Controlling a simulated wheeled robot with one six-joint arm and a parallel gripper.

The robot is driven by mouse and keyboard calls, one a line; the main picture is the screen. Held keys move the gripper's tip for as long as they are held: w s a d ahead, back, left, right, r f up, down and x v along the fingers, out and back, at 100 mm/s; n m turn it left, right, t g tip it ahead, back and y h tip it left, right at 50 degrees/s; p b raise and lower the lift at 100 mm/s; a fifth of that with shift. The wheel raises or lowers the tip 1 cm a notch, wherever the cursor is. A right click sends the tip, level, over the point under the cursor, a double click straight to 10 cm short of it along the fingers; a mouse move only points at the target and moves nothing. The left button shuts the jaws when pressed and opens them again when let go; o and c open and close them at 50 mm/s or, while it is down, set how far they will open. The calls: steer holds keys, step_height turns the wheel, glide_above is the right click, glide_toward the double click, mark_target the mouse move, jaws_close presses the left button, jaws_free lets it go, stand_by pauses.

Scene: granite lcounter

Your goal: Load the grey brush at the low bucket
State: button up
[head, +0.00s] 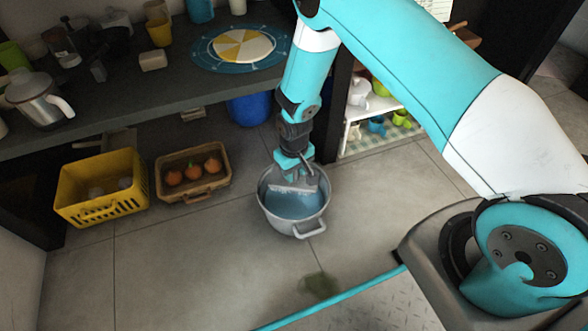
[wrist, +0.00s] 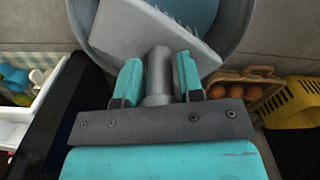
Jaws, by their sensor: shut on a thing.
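The grey brush (head: 298,184) has a broad pale head. In the wrist view the brush (wrist: 140,32) shows bristles along its far edge and a round handle between the jaws. My gripper (head: 294,160) is shut on that handle; its teal fingers flank it in the wrist view (wrist: 159,80). The low bucket (head: 276,221) is a round grey metal vessel on the floor with side handles and blue liquid inside. The brush head is over the bucket's mouth; I cannot tell whether it touches the liquid. The bucket's rim (wrist: 240,22) curves around the brush head in the wrist view.
A yellow crate (head: 72,208) and a wicker basket (head: 217,184) with orange items stand on the floor to the left. A dark counter (head: 120,108) overhangs behind. A white shelf (head: 352,148) is right of the bucket. A dark green stain (head: 318,285) marks the open floor.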

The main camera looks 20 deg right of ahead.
mark_target(294, 186)
steer(key=shift+f+b, duration=2.05)
steer(key=shift+f, duration=1.55)
steer(key=shift+f, duration=0.3)
steer(key=shift+r, duration=0.1)
step_height(294, 186, up, 14)
steer(key=p, duration=1.2)
